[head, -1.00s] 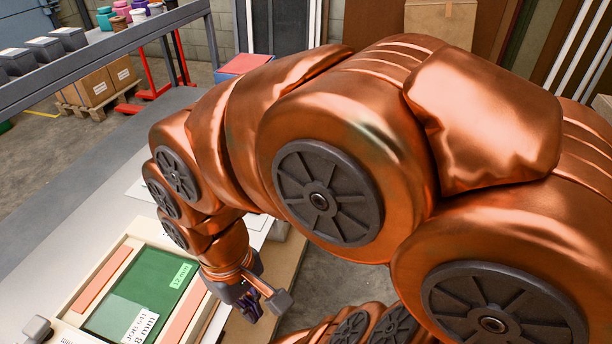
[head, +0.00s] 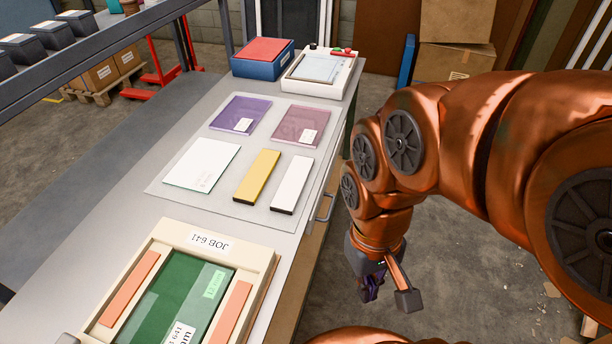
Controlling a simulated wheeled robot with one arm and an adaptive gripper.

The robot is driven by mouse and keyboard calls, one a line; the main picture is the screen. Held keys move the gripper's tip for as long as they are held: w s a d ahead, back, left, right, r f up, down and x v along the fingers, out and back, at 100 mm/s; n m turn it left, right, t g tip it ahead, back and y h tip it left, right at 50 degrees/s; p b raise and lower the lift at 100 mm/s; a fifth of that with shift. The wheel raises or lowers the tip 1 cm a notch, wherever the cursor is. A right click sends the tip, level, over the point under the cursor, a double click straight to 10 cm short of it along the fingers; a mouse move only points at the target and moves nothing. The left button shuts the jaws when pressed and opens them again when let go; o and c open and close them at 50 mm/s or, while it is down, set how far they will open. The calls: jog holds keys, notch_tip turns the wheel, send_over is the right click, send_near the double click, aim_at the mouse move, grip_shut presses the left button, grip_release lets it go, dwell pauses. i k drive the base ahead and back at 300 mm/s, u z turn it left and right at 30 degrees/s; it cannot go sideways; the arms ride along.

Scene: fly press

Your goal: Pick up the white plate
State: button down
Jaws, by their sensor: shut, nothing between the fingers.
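The white plate (head: 202,165) lies flat on a grey mat (head: 252,218) on the bench, at the mat's left front. It is a flat, nearly square sheet with faint print on its lower right part. My gripper (head: 388,292) hangs beyond the bench's right edge, over the floor, to the right of and well apart from the plate. It points down, is shut and holds nothing.
A yellow bar (head: 257,175), a white bar (head: 292,184), a purple plate (head: 241,114) and a pink plate (head: 300,125) share the mat. A beige tray (head: 262,262) is in front. A blue box (head: 262,62) and a white device (head: 322,72) stand behind. Bench left of the mat is clear.

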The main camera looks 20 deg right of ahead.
aim_at(286, 200)
jog(key=u, duration=3.95)
jog(key=k, duration=1.2)
jog(key=z, duration=1.45)
